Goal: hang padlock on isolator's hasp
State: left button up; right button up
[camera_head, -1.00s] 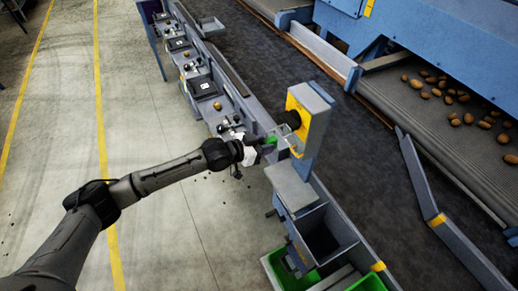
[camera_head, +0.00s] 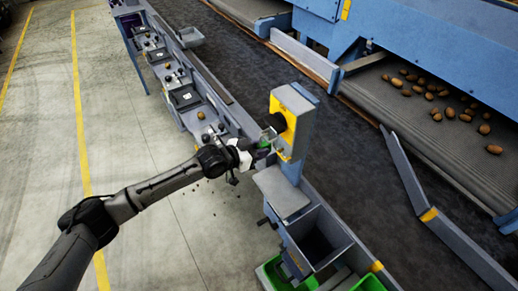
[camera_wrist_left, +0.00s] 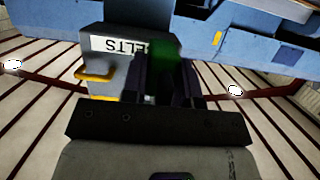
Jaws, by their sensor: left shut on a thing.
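The isolator (camera_head: 290,112) is a yellow-faced grey box with a black rotary knob, mounted on a grey post. A yellow hasp-like part (camera_head: 284,156) shows at its lower edge. My left gripper (camera_head: 258,150) is just left of and below the knob, shut on the green padlock (camera_head: 264,144). In the left wrist view the padlock (camera_wrist_left: 163,62) is a blurred green block between the dark fingers (camera_wrist_left: 163,88). The shackle cannot be made out. My right gripper is not in view.
A grey open bin (camera_head: 318,238) and a flat-topped grey ledge (camera_head: 282,190) stand below the isolator. Green crates (camera_head: 275,272) are at the bottom. A bench (camera_head: 190,105) with small parts runs up left. A conveyor with potatoes (camera_head: 440,100) is at right. Floor at left is clear.

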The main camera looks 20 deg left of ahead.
pick_arm(q)
jog(key=o, duration=0.9)
jog(key=shift+o, duration=0.2)
jog(key=v, duration=1.3)
jog(key=shift+s+a+r, duration=0.2)
jog(key=shift+s+a, duration=0.05)
